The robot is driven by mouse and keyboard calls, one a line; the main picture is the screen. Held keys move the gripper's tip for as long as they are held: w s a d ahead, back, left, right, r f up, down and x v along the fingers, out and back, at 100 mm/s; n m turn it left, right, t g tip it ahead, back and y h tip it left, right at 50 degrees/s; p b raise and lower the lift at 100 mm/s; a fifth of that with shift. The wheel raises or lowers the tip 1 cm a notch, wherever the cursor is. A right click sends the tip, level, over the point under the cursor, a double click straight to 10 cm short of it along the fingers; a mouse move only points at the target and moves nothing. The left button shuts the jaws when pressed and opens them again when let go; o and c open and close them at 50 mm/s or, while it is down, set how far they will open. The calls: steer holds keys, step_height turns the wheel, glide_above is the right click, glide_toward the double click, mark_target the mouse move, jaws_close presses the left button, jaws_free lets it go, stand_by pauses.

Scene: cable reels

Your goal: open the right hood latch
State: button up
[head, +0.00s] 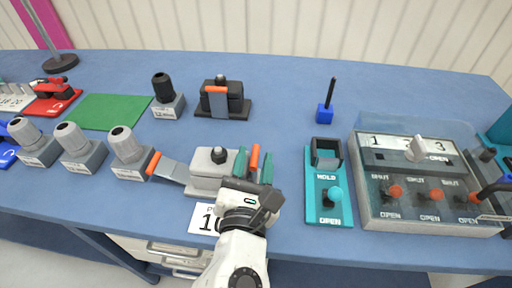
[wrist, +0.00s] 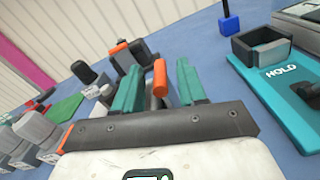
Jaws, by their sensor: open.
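A light grey hood connector (head: 208,168) stands near the front edge of the table, with a dark knob on top. Its left latch (head: 172,169) is swung outward, its orange tip pointing left. The right latch (head: 254,158) stands up, its orange tip showing between my fingers; it also shows in the wrist view (wrist: 160,78). My gripper (head: 254,166) is open, its two teal fingers (wrist: 158,84) on either side of the latch. I cannot tell whether a finger touches it. My gripper hides the latch's lower part and the hood's right side.
A dark hood with an orange-tipped latch (head: 224,98) stands behind. Grey connectors (head: 127,149) stand in a row to the left. A teal HOLD/OPEN unit (head: 328,190) is close on the right, beside a switch box (head: 420,180). A numbered card (head: 203,220) lies in front.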

mark_target(257, 146)
steer(key=shift+w, duration=1.55)
jaws_close()
